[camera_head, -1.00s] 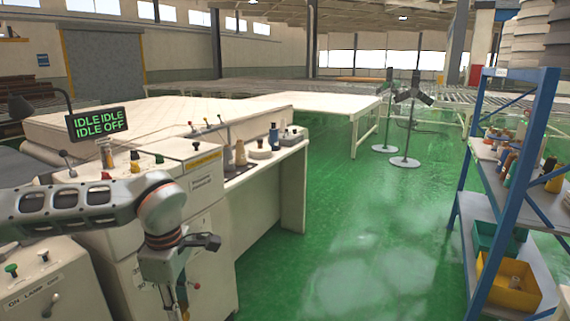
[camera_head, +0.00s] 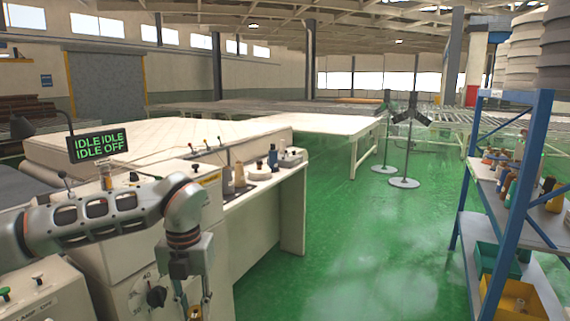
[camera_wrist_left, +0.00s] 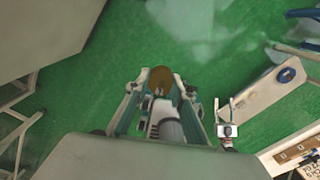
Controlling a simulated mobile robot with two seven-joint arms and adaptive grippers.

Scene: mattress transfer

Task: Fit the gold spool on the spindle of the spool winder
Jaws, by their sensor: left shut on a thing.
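My left gripper (camera_wrist_left: 160,95) shows in the left wrist view with its fingers shut around a gold-brown rounded spool (camera_wrist_left: 160,78), above the green floor. In the head view my left arm reaches in from the left and its gripper (camera_head: 192,300) points down beside the machine's front.
Several cones and a blue spool (camera_head: 273,157) stand on the white bench (camera_head: 290,172). A blue-framed shelf (camera_head: 535,140) with spools and a yellow bin (camera_head: 510,300) stands at the right. Green floor (camera_head: 380,240) between them is clear.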

